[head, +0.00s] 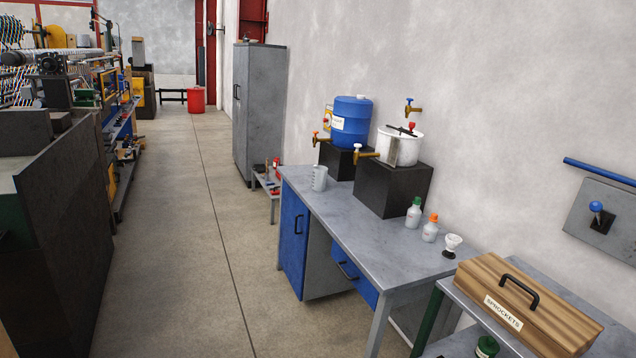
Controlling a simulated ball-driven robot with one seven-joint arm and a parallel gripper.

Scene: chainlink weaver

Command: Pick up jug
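The jug (319,178) is a small, pale, translucent measuring jug with dark marks on its side. It stands upright on the far left end of the grey workbench (345,217), beside the black block under the blue drum. My gripper does not show in the head view, so its state cannot be seen. Nothing covers the jug from this side.
A blue drum (351,121) and a white pot (398,147) with taps stand on black blocks behind the jug. Two small bottles (414,212) and a white cup stand nearer. A wooden box (525,303) is at lower right. The concrete floor (190,240) is clear.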

